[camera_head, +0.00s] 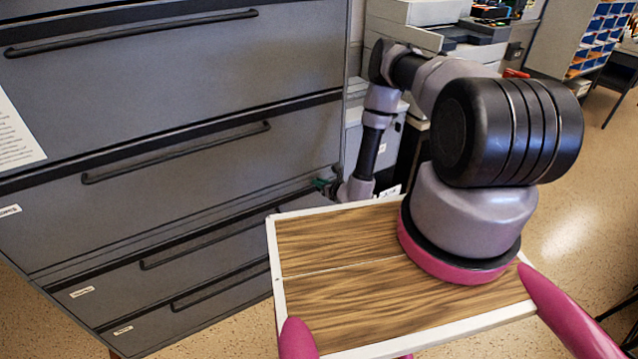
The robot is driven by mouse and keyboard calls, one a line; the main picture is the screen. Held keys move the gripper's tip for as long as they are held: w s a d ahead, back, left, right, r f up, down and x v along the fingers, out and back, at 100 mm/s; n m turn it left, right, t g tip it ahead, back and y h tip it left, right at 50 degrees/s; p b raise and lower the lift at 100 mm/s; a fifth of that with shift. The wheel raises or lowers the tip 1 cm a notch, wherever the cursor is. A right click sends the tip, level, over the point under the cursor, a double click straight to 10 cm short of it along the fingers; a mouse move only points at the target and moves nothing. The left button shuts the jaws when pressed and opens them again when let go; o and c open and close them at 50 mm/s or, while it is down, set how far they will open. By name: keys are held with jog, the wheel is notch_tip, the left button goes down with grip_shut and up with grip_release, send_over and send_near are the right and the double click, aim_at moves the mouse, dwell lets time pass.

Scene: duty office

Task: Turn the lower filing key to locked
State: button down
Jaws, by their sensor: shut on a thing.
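The grey filing cabinet (190,195) fills the left of the view, with several wide drawers and long dark handles. My gripper (325,186) is small in the picture, at the end of my arm, against the right edge of the cabinet front. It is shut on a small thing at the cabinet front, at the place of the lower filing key. A little dark green shows there. The key's shape and the angle it is turned to are hidden or too small to tell. No upper key can be made out.
My own wooden deck and arm base fill the lower right. A pale office machine (425,20) stands behind my arm. A shelf with blue compartments (598,40) is at the far right. Open speckled floor (585,225) lies to the right.

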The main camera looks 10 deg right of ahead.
jog(key=shift+w+d+f+m+t+y, duration=0.1)
jog(key=shift+d+f+m+t+y, duration=0.15)
jog(key=shift+m+y, duration=1.35)
jog(key=shift+w+d+f+m+t+y, duration=0.15)
jog(key=shift+d+f+m+y, duration=0.35)
jog(key=shift+m, duration=2.05)
jog(key=shift+s+d+f+m+t+y, duration=0.1)
jog(key=shift+f+m+t+y, duration=0.1)
jog(key=shift+m+y, duration=1.5)
jog(key=shift+m+h, duration=0.4)
jog(key=shift+m, duration=0.05)
jog(key=c, duration=0.9)
grip_release()
jog(key=v, duration=1)
jog(key=shift+s+d, duration=0.2)
jog(key=shift+d, duration=0.1)
